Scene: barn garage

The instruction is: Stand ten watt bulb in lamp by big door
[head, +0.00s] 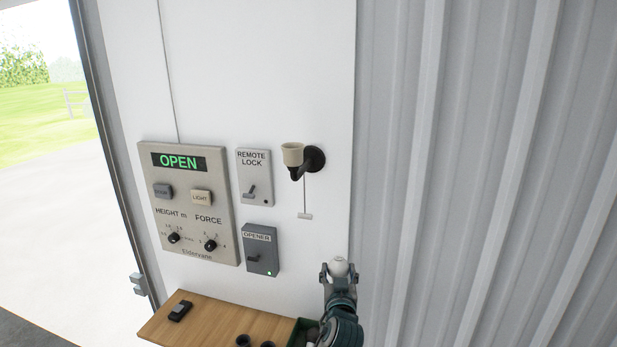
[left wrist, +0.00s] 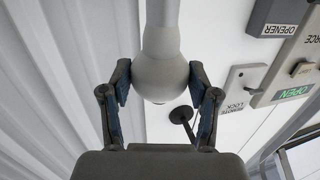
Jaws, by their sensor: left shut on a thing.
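A white bulb (head: 339,266) is held between the fingers of my left gripper (head: 338,278), which is shut on it. In the left wrist view the bulb (left wrist: 165,60) fills the space between the two fingertips, its narrower part toward the top of the picture. The wall lamp (head: 293,154) has a beige cup-shaped socket, open at the top, on a dark arm and round wall mount. The gripper and bulb are below and right of the lamp, apart from it. In the left wrist view the lamp's dark mount (left wrist: 181,115) shows; its socket does not show clearly. My right gripper is not in view.
A pull cord (head: 305,214) hangs under the lamp. Left of it are the remote lock (head: 254,177), the opener box (head: 261,250) and the OPEN panel (head: 190,203). A wooden shelf (head: 210,322) with small objects lies below. Ribbed wall (head: 480,170) is to the right.

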